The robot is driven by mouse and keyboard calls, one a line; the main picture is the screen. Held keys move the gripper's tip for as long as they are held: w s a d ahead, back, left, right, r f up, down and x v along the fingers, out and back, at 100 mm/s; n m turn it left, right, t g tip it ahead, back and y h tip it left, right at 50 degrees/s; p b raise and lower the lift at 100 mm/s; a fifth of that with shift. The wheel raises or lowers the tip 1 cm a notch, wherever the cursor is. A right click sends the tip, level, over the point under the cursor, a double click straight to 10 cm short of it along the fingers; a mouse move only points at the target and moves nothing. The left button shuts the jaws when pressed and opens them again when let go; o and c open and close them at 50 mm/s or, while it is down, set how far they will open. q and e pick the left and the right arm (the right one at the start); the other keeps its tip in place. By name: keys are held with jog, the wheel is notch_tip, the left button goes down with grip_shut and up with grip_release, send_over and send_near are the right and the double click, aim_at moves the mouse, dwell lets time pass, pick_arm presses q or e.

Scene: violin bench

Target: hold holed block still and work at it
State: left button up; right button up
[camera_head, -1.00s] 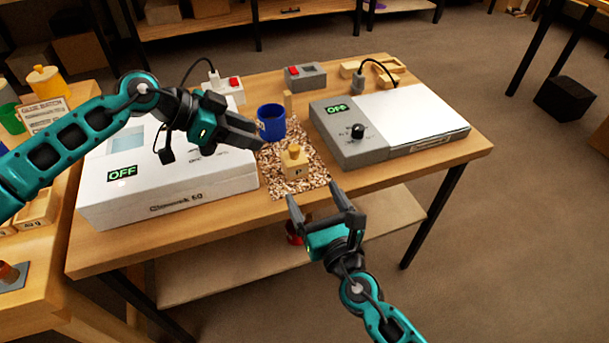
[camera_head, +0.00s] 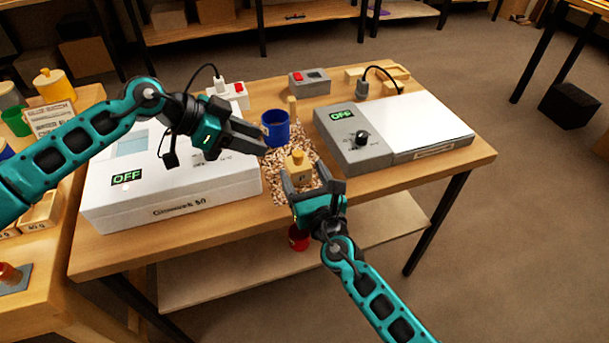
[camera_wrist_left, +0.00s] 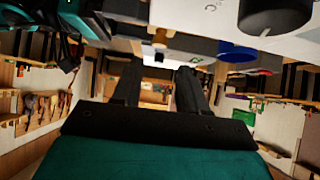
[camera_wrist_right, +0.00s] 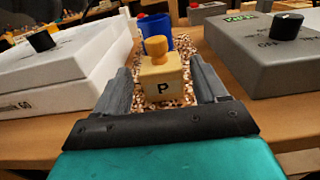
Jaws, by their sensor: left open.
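A pale wooden block (camera_head: 304,174) marked P, with a round-topped wooden peg (camera_head: 297,158) in its top, stands upright on a speckled mat (camera_head: 274,177). It also shows in the right wrist view (camera_wrist_right: 162,84). My right gripper (camera_head: 313,184) is open at the block's near side. In the right wrist view, its fingertips (camera_wrist_right: 160,90) appear left and right of the block with gaps on both sides. My left gripper (camera_head: 260,140) is open and empty above the white box, left of the block and near the blue cup. The left wrist view does not clearly show the block.
A blue cup (camera_head: 276,128) stands just behind the block. A white box (camera_head: 160,195) reading OFF is on the left. A grey device (camera_head: 361,146) with a knob and white plate is on the right. A red-buttoned grey box (camera_head: 309,82) sits behind.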

aim_at(298, 153)
jog(key=c, duration=0.9)
pick_arm(q)
jog(key=shift+o, duration=1.4)
jog(key=shift+w+d, duration=0.2)
jog(key=shift+d, duration=0.1)
jog(key=d+y, duration=0.1)
jog(key=d, duration=0.1)
jog(key=w+d+m+g+y, duration=0.1)
jog(key=d, duration=0.1)
jog(key=w+d+m+g+y, duration=0.1)
jog(key=shift+w+d+r+y, duration=0.15)
jog(key=shift+d+r+y, duration=0.1)
jog(key=shift+d+y, duration=0.15)
notch_tip(298, 153, up, 5)
jog(key=d+m+g+y, duration=0.1)
jog(key=d+y, duration=0.2)
jog(key=y, duration=0.3)
jog(key=f, duration=1.1)
jog(key=shift+w+a+f, duration=0.1)
jog(key=shift+a+f, duration=0.15)
jog(key=shift+f, duration=0.1)
jog(key=shift+c, duration=0.5)
